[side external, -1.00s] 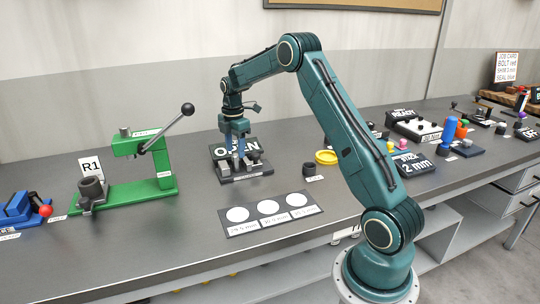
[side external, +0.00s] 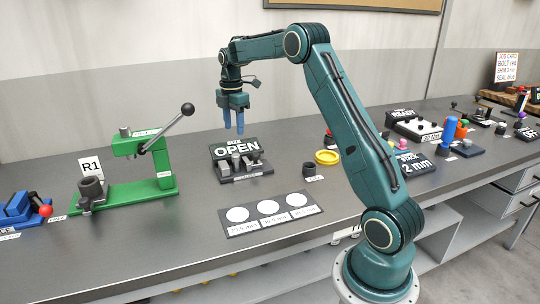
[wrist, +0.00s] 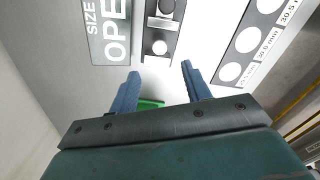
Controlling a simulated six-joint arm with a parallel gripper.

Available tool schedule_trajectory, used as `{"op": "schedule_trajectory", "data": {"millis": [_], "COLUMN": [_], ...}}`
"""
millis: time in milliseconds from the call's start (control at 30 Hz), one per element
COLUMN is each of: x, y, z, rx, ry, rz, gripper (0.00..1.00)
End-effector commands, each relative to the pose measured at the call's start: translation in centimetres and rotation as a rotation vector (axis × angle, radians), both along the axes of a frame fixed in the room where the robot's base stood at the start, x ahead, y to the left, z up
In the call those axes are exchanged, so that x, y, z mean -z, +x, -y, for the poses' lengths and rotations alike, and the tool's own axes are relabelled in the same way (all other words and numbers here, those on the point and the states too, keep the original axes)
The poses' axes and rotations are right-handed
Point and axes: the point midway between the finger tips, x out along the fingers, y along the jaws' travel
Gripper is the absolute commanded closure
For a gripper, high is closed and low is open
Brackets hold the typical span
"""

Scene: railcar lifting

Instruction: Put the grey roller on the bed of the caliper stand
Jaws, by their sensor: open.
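The caliper stand (side external: 246,177) is a dark base with grey upright blocks and a sign reading SIZE OPEN; its sign also shows in the wrist view (wrist: 108,30). A small grey upright piece, apparently the grey roller (side external: 236,160), stands among the blocks on the stand. It is too small to tell exactly how it rests on the bed. In the wrist view I cannot tell which round end is the roller. My gripper (side external: 234,130) is above the stand, fingers pointing down, apart and empty. Its fingers also show spread in the wrist view (wrist: 160,70).
A card with three white circles (side external: 269,207) lies in front of the stand. A green lever press (side external: 150,183) stands left, its lever arm rising. A dark cup (side external: 309,170) and yellow ring (side external: 327,157) are right. Bare bench lies between press and card.

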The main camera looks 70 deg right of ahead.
Motion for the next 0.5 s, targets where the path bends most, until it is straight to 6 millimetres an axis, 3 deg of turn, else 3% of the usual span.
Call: {"op": "schedule_trajectory", "data": {"millis": [300,500], "x": [-0.2,-1.7], "y": [0.0,-0.5], "z": [-0.2,-1.7], "rx": [0.004,0.045], "ry": [-0.001,-0.011], "rz": [0.003,0.021], "gripper": [0.52,0.52]}}
